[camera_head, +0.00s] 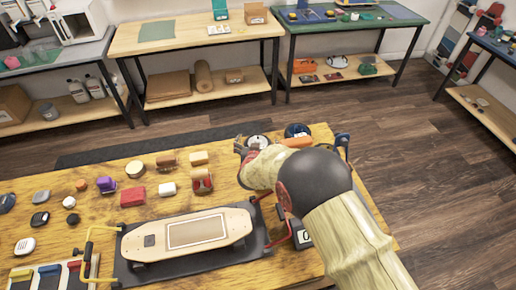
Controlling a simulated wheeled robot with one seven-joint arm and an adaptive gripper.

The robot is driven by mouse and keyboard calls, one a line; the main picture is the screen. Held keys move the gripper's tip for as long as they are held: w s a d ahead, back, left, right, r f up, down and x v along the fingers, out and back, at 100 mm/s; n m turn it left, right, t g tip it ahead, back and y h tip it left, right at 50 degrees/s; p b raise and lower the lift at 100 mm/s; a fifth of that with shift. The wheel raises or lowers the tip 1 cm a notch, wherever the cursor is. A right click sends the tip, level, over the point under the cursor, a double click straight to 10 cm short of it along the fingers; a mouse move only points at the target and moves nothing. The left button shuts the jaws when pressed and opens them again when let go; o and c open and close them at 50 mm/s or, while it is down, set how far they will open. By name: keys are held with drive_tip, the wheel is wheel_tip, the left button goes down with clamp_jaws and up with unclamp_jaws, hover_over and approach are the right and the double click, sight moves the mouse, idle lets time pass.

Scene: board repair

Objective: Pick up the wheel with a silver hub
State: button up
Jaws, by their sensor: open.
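A dark wheel with a pale, silvery hub (259,140) lies near the far edge of the wooden table, partly hidden by my gripper and arm. A second dark wheel, bluish with a lighter hub (297,129), lies to its right near the table's far right corner. The picture is too small to tell the hub colours apart surely. My gripper (240,146) is open, its dark fingers just left of the first wheel. I cannot tell whether they touch it. No object shows between the fingers.
A skateboard deck (188,234) lies on a dark mat between yellow and red clamps. An orange object (297,143) lies by the wheels. A red-and-wood roller (202,181) and several small blocks and pucks fill the table's left half. Other workbenches stand behind, across a clear floor.

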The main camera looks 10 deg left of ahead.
drive_tip(key=shift+w, duration=0.3)
drive_tip(key=shift+c, duration=0.8)
drive_tip(key=c, duration=1.1)
